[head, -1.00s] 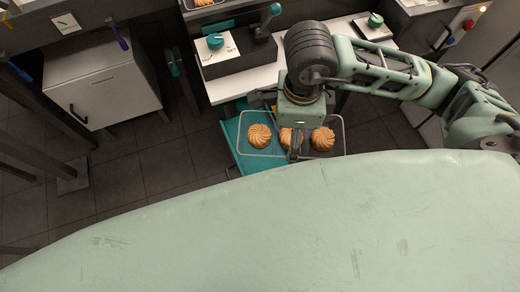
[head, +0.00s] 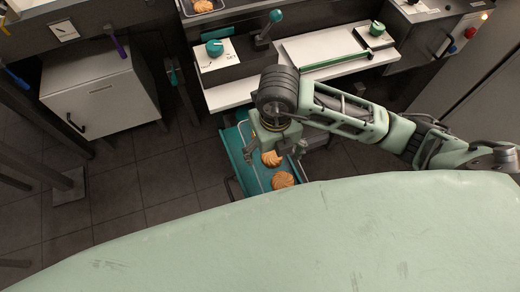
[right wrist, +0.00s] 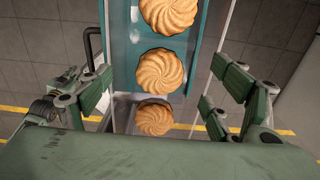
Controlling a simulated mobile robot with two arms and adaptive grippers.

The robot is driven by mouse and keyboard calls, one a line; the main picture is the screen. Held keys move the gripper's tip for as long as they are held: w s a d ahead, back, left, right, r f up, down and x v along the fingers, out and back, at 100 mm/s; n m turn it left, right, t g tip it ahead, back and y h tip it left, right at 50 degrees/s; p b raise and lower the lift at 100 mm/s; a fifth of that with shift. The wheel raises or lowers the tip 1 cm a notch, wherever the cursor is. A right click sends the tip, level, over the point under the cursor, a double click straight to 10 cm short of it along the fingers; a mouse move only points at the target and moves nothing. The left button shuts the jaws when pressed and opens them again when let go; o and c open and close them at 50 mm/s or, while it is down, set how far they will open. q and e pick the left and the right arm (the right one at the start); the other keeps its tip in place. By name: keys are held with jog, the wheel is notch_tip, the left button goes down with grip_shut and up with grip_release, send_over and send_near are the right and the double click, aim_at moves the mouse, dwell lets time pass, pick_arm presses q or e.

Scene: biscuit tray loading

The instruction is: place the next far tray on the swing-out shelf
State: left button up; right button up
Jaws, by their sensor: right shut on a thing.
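The metal tray (head: 262,181) carries round swirled biscuits; three show in a row in the right wrist view, where the tray's bare floor (right wrist: 125,113) also shows. My right gripper (head: 275,150) is shut on the tray, with one finger at each long side. The teal swing-out shelf (head: 236,160) lies under the tray, and the two run roughly the same way. I cannot tell whether the tray touches the shelf. The gripper and wrist hide the tray's far part in the head view. My left gripper is not in view.
A white counter (head: 230,95) with a teal-knobbed box (head: 215,65) and a lever (head: 268,28) stands just beyond the shelf. A white cabinet (head: 105,100) stands to the left. Another biscuit tray (head: 188,8) shows at the top edge. The floor left of the shelf is clear.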

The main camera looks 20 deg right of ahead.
jog(key=w+f, duration=0.1)
jog(key=w+a+f, duration=0.1)
jog(key=w, duration=0.2)
jog(key=shift+w+a+f, duration=0.15)
jog(key=shift+a+f, duration=0.25)
jog(key=shift+f, duration=2)
jog(key=shift+f, duration=0.1)
jog(key=o, duration=1.1)
notch_tip(320, 180, up, 12)
jog(key=shift+r, duration=0.15)
